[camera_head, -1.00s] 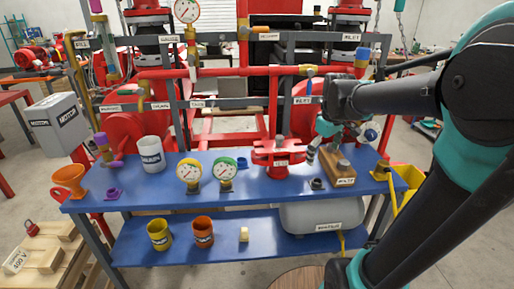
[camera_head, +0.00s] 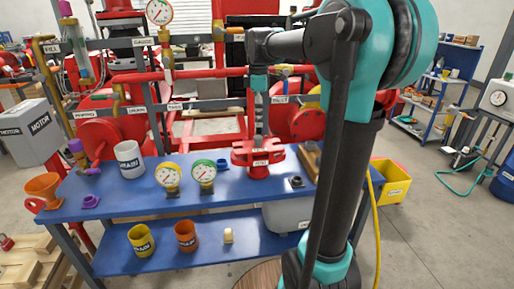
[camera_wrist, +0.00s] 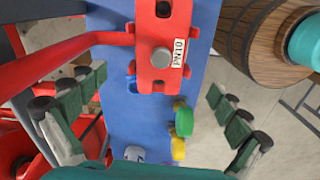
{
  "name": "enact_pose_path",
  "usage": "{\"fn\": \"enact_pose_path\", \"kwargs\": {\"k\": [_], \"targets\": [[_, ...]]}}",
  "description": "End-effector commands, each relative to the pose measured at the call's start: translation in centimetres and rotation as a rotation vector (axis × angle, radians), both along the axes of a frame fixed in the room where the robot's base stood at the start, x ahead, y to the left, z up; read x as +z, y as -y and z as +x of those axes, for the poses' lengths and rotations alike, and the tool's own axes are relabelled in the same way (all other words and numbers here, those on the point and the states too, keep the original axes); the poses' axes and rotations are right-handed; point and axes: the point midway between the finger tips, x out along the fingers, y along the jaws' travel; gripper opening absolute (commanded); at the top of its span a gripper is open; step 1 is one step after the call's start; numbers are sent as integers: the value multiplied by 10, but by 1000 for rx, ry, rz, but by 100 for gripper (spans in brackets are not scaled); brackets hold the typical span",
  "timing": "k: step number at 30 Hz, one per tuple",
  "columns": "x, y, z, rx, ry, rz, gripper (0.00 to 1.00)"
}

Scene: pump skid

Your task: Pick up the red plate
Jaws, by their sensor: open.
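In the head view my fingers are small and partly lost against the pipes.
Red pipes and a grey frame stand behind the bench. Two gauges (camera_head: 187,176) and a white mug (camera_head: 129,160) stand to the left. A wooden block (camera_head: 309,158) and a small dark fitting (camera_head: 296,182) are at the right. A yellow bin (camera_head: 390,181) stands beyond.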

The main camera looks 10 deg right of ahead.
Motion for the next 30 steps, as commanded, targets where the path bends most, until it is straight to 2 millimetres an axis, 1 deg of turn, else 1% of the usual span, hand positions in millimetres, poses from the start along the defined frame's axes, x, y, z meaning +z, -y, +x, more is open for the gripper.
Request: {"fn": "enact_pose_path", "kwargs": {"k": [1, 4, 7, 11, 14, 21, 25, 30], "targets": [[-10, 0, 0, 0, 0, 0, 100], [-27, 0, 0, 0, 0, 0, 100], [-37, 0, 0, -1, 0, 0, 100], [-43, 0, 0, -1, 0, 0, 100], [-52, -1, 0, -1, 0, 0, 100], [-85, -3, -1, -1, 0, 0, 100], [-94, -3, -2, -1, 0, 0, 100], [-95, -3, -2, -1, 0, 0, 100]]}}
